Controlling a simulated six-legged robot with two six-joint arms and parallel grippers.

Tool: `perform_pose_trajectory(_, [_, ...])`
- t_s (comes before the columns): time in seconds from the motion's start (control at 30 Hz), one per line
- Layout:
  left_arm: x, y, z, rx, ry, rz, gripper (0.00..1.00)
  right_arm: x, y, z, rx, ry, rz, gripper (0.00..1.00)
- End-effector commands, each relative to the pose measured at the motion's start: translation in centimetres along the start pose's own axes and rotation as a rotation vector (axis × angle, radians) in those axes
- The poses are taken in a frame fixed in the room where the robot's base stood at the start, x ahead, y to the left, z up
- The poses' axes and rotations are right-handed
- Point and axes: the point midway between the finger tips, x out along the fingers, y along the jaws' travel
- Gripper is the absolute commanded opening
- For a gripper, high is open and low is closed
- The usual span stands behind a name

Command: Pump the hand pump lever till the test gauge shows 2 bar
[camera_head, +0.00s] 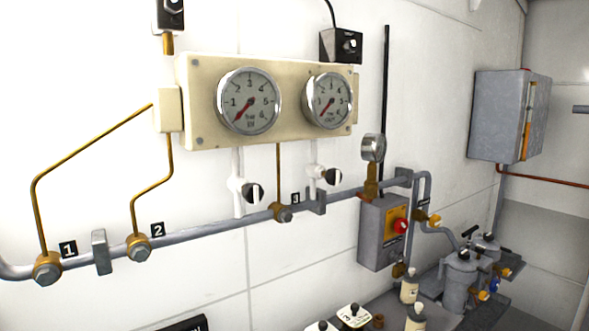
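Two round dial gauges sit on a cream panel: a left gauge (249,101) and a right gauge (328,101). Both red needles point to the lower left, near the low end of their scales. A smaller gauge (373,148) stands on a brass fitting above a grey box; its reading is too small to tell. I cannot tell which one is the test gauge. A long thin black rod (386,80) stands upright behind the small gauge; I cannot tell whether it is the pump lever. No hand pump is clearly recognizable. Neither gripper is in view.
A grey pipe (200,228) with brass fittings runs along the white wall. The grey box (382,232) carries a red knob (400,226). Grey canisters (460,278) and small bottles stand at the lower right. A grey cabinet (500,115) hangs on the right.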

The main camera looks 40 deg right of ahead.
Motion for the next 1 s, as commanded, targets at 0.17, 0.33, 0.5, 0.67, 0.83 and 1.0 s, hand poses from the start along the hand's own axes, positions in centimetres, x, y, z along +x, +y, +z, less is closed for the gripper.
perform_pose_trajectory(0.17, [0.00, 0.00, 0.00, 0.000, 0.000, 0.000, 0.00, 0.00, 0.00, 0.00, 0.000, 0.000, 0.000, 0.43])
perform_pose_trajectory(0.33, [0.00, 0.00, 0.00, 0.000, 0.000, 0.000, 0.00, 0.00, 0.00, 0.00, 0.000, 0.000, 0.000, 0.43])
perform_pose_trajectory(0.5, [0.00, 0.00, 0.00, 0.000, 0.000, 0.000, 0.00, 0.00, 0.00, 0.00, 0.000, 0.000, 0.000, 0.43])
perform_pose_trajectory(0.67, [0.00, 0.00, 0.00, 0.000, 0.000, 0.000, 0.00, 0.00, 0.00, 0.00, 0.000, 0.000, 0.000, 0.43])
perform_pose_trajectory(0.83, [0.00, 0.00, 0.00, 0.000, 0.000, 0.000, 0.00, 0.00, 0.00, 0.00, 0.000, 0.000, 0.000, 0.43])
perform_pose_trajectory(1.0, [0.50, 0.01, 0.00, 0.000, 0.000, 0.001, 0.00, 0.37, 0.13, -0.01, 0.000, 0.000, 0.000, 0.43])
